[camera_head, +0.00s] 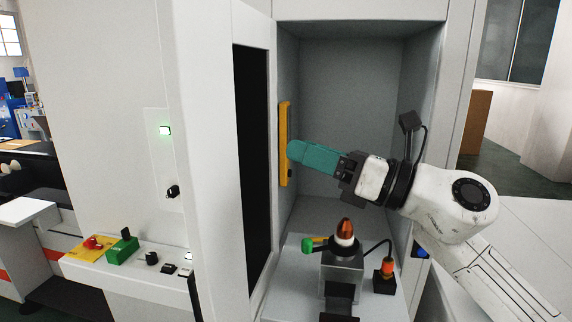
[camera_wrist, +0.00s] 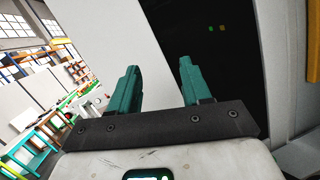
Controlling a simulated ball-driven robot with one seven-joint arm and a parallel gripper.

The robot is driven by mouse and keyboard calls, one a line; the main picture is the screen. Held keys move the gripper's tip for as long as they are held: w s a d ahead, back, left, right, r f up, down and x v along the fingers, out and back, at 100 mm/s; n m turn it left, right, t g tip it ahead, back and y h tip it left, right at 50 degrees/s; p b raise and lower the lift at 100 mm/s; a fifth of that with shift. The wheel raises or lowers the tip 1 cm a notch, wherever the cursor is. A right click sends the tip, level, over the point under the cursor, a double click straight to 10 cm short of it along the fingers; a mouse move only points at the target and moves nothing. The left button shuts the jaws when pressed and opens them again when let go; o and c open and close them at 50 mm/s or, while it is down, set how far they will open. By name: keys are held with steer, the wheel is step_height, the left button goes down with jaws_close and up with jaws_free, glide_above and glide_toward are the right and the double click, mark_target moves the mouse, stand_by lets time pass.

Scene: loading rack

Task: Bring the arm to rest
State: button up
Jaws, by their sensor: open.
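My gripper (camera_head: 312,156) has teal fingers and points left in the head view, near a vertical yellow handle (camera_head: 284,145) at the left edge of the open cabinet. In the head view its tip overlaps the handle, and I cannot tell whether they touch. In the wrist view my gripper (camera_wrist: 159,84) shows two teal fingers standing apart with nothing between them. My white arm reaches in from the right, in front of the cabinet opening.
The grey cabinet interior (camera_head: 345,85) stands open. Below my gripper is a fixture with an orange-brown cone (camera_head: 346,228) on top. An orange-and-black part (camera_head: 385,275) stands to its right. A control shelf with buttons (camera_head: 115,262) projects at the left. A dark door window (camera_head: 251,160) is beside the opening.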

steer(key=w+d+m+t+h, duration=0.1)
steer(key=d+m+t+h, duration=0.45)
steer(key=m+t, duration=0.4)
steer(key=w+d+m+t+h, duration=0.2)
steer(key=d+m+t+h, duration=0.3)
steer(key=m, duration=0.8)
steer(key=s+d+f+m+g+h, duration=0.1)
steer(key=d+f+m+g+h, duration=0.1)
steer(key=d+f+m+h, duration=0.5)
steer(key=s+d+f+m+g+h, duration=0.1)
steer(key=d+f+m+g+h, duration=0.2)
steer(key=f+m, duration=0.75)
steer(key=s+d+f+m+g, duration=0.15)
steer(key=s+f+g, duration=0.25)
steer(key=s+f, duration=0.65)
steer(key=s+d+f+m+g, duration=0.1)
steer(key=s+f+m+g, duration=0.3)
steer(key=f, duration=1.1)
steer(key=s+f+m+g+y, duration=0.1)
steer(key=s+f+g, duration=0.35)
steer(key=s, duration=0.65)
steer(key=s+f+g+y, duration=0.1)
steer(key=s+f+g, duration=0.35)
steer(key=s, duration=0.75)
step_height(320, 180, down, 11)
steer(key=b, duration=1)
steer(key=shift+s+d, duration=0.2)
